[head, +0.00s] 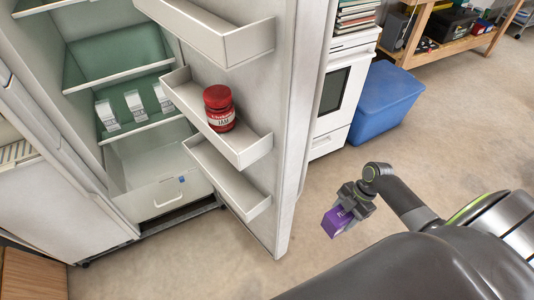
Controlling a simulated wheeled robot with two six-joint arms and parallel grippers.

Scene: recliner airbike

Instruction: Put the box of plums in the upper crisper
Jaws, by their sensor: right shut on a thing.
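The purple box of plums (337,222) is held in my right gripper (350,206), which is shut on it. It hangs over the floor to the right of the open fridge door, apart from the fridge. Part of the box is hidden by the fingers. The fridge is open on the left. A white drawer (158,199) with a handle and a small blue mark sits at its bottom, seemingly shut. Above it is a pale bay (148,155); I cannot tell which is the upper crisper. My left gripper is not in view.
The open fridge door (292,130) stands between the box and the fridge inside. Its bins hold a red jam jar (219,108). White cartons (134,104) stand on a fridge shelf. A blue tub (388,102) and a white oven (337,92) are behind.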

